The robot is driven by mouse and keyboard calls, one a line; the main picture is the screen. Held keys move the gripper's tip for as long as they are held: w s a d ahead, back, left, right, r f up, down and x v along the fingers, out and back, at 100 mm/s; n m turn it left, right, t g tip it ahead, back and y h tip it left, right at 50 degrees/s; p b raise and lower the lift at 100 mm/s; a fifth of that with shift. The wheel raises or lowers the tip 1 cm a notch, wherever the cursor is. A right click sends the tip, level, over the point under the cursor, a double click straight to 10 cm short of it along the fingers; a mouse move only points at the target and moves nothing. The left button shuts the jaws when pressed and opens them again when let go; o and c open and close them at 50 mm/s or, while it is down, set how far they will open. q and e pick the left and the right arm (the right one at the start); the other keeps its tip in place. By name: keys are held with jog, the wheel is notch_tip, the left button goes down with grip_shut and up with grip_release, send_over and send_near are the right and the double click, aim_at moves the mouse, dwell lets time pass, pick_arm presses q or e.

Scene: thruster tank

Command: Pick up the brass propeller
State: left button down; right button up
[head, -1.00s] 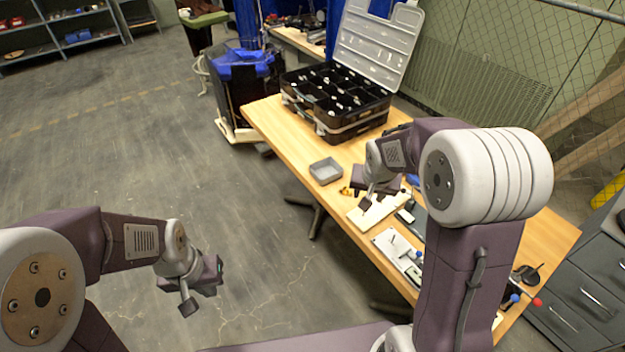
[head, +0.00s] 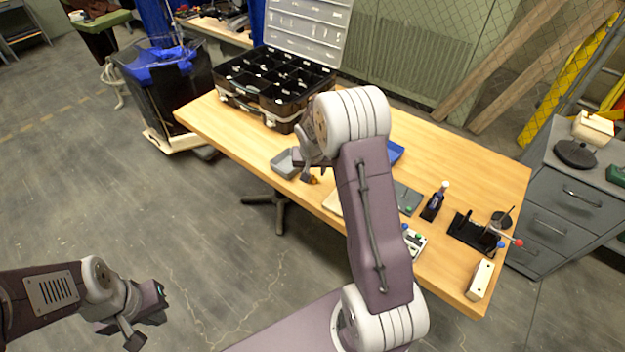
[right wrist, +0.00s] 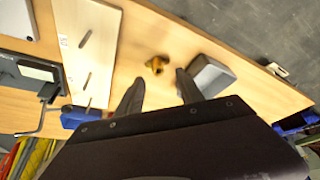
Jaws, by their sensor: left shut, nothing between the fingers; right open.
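The brass propeller (head: 312,179) is a small golden piece on the wooden table, beside the grey tray and partly hidden by my right arm. In the right wrist view the brass propeller (right wrist: 156,64) lies in front of my right gripper (right wrist: 158,92), roughly in line with the gap between its fingers. The fingers are open and empty, and the propeller is apart from them. My right gripper is mostly hidden behind its own arm in the head view. My left gripper (head: 146,318) is shut and empty over the floor, far from the table.
A small grey tray (head: 283,165) stands close beside the propeller; it also shows in the right wrist view (right wrist: 212,79). A pale board (right wrist: 92,45) with slots lies on the other side. A black compartment case (head: 262,104) stands at the back. Tools occupy the table's right part.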

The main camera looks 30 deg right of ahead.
aim_at(314, 178)
jog(key=shift+d+f, duration=0.15)
jog(key=shift+f, duration=0.05)
jog(key=x, duration=0.4)
jog(key=shift+w+d+f, duration=0.15)
jog(key=shift+w+f, duration=0.05)
jog(key=shift+f, duration=0.1)
jog(key=shift+s+r, duration=0.1)
jog(key=c, duration=0.4)
grip_shut()
jog(key=shift+r, duration=0.1)
